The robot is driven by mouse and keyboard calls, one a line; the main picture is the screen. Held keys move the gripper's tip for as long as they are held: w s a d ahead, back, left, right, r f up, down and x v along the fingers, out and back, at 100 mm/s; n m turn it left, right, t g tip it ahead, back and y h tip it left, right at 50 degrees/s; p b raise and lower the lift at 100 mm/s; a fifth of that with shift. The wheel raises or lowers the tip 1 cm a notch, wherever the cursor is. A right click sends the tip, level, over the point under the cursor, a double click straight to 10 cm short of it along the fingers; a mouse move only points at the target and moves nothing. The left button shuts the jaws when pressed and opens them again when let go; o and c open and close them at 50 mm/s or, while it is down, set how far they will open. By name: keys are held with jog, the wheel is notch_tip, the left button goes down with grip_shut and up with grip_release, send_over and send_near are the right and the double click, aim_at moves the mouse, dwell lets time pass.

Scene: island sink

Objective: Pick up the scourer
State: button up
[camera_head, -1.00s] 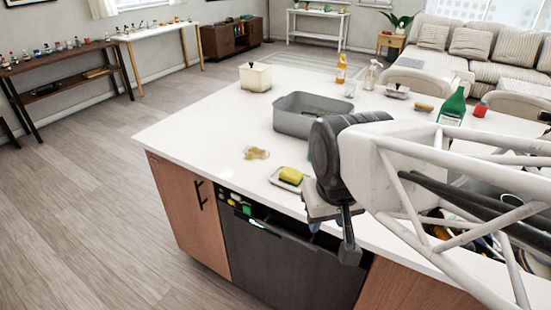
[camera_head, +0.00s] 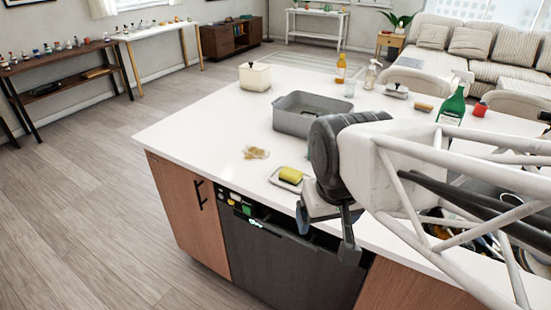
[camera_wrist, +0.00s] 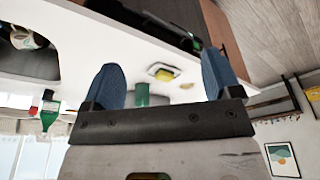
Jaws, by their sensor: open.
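The scourer (camera_head: 291,175), a yellow block with a darker underside, lies on a small white dish (camera_head: 275,182) near the front edge of the white island top. In the wrist view the scourer (camera_wrist: 165,75) shows between the two blue fingers, some distance beyond them. My gripper (camera_wrist: 162,62) is open and empty, its fingers wide apart. In the head view one blue finger (camera_head: 302,218) shows below my wrist, to the right of and nearer than the dish. The other fingertip is not clear there.
A grey basin (camera_head: 290,122) stands behind the scourer, and a brownish spill (camera_head: 255,153) lies to its left. A green cylinder (camera_wrist: 142,95) is near the scourer in the wrist view. A green bottle (camera_head: 452,105) stands farther right. The counter's left front is clear.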

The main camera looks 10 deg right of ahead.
jog(key=shift+o, duration=1.2)
jog(key=w+d+f+n+g+h, duration=0.1)
jog(key=w+d+f+n+h, duration=0.4)
jog(key=w+n, duration=0.3)
jog(key=n+t+h, duration=0.4)
jog(key=n+t, duration=0.4)
jog(key=n, duration=1.1)
send_near(290, 171)
jog(key=shift+x, duration=1.1)
jog(key=shift+f, duration=0.1)
jog(key=shift+x, duration=1.3)
